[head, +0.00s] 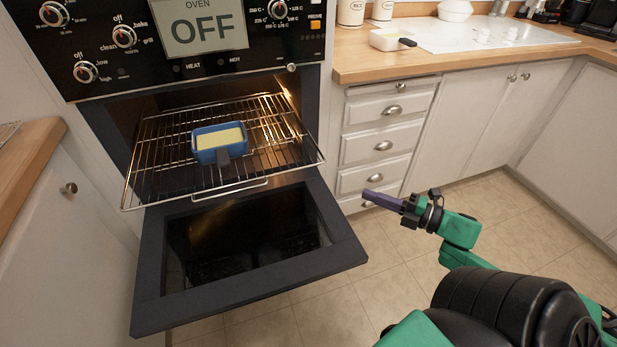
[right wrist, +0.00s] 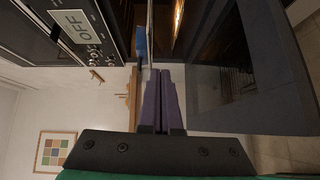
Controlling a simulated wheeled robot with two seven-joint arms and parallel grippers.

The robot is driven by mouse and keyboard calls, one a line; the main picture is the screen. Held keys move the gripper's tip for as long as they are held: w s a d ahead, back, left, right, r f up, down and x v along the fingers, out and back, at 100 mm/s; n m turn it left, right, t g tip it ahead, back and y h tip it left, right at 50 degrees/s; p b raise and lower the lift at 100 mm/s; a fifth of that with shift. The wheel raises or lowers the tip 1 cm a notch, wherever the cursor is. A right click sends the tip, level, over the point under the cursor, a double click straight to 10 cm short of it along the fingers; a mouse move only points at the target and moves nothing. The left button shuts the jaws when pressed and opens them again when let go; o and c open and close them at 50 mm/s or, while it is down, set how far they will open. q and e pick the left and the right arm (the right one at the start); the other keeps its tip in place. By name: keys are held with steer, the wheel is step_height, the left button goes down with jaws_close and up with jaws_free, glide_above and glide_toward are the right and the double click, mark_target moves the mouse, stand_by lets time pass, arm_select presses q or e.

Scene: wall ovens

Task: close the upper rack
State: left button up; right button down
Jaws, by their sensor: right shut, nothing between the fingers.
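The upper rack (head: 156,152) is a wire oven rack, slid out of the open oven over its lowered door (head: 341,249). A blue dish (head: 205,155) with pale yellow contents and a dark handle sits on the rack. My right gripper (head: 368,197) is shut and empty, to the right of the rack and door, apart from both. In the right wrist view its purple fingers (right wrist: 160,74) lie together and point toward the rack, seen edge-on, and the blue dish (right wrist: 141,45). My left gripper is not in view.
The oven control panel (head: 150,60) is above the rack. White drawers (head: 378,147) under a wooden counter (head: 360,68) stand to the right. A wooden counter (head: 25,160) is at the left. The tiled floor (head: 380,290) right of the door is clear apart from my arm.

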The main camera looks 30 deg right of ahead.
arm_select(q)
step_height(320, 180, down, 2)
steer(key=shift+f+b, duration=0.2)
steer(key=shift+b, duration=0.75)
arm_select(e)
steer(key=w+a+r+n+y, duration=0.1)
steer(key=w+a, duration=0.5)
steer(key=w, duration=0.6)
steer(key=shift+w+r+n, duration=0.2)
steer(key=shift+r+n, duration=0.1)
steer(key=shift+r, duration=0.25)
